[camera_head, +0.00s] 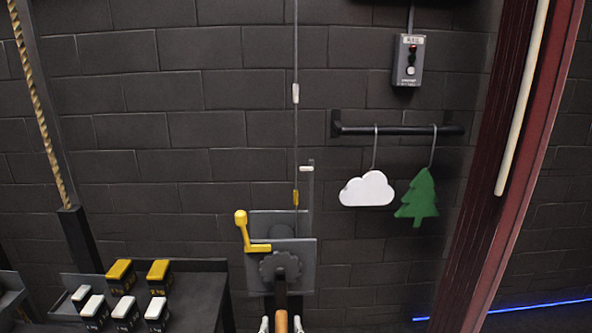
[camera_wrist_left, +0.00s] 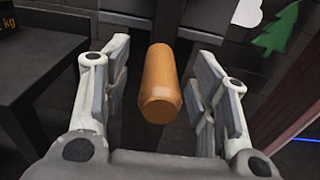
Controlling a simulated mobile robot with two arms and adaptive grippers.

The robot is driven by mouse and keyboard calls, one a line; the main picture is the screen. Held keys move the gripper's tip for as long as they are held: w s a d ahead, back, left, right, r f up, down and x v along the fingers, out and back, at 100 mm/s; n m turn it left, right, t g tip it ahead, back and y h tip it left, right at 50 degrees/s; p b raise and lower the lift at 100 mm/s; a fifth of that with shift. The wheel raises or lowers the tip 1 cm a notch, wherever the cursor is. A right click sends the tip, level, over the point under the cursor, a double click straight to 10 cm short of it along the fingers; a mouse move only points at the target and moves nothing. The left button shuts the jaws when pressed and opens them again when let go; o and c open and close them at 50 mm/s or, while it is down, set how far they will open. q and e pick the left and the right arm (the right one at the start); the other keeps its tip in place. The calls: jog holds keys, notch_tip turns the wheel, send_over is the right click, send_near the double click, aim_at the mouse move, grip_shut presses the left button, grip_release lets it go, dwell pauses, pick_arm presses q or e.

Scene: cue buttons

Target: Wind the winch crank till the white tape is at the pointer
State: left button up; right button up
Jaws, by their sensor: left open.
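The winch (camera_head: 303,252) has grey side plates and a dark toothed wheel, and stands low against the wall. Its crank arm runs down to an orange-brown wooden handle (camera_head: 281,321), also large in the left wrist view (camera_wrist_left: 160,82). My left gripper (camera_head: 281,326) is open, its fingers on either side of the handle with gaps visible in the left wrist view. The white tape (camera_head: 295,93) is on the vertical cable, well above the white-tipped pointer (camera_head: 307,168). A yellow tape (camera_head: 295,198) is below the pointer. My right gripper is out of view.
A yellow lever (camera_head: 247,232) with a knob sticks out at the winch's left. Yellow- and white-topped weights (camera_head: 124,306) stand on a dark bench at left. A cloud (camera_head: 367,189) and a tree (camera_head: 418,198) hang from a rail. A control box (camera_head: 408,60) is above.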

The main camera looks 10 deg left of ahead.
pick_arm(q)
jog(key=shift+c, duration=0.2)
jog(key=c, duration=1.1)
jog(key=a+p, duration=0.1)
jog(key=s+a+r, duration=0.1)
jog(key=a, duration=0.1)
jog(key=a+p, duration=0.1)
jog(key=a, duration=0.1)
jog(key=shift+s+a+r+p, duration=0.1)
jog(key=shift+s+r+p, duration=0.1)
jog(key=shift+r+p, duration=0.1)
jog(key=shift+c, duration=0.2)
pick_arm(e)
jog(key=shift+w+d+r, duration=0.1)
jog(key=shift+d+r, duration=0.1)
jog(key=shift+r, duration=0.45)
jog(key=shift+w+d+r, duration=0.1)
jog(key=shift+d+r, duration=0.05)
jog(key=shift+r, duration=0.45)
pick_arm(q)
jog(key=a+r+p, duration=0.2)
jog(key=s+a+r+p, duration=0.1)
jog(key=a+p, duration=0.1)
jog(key=shift+r, duration=0.4)
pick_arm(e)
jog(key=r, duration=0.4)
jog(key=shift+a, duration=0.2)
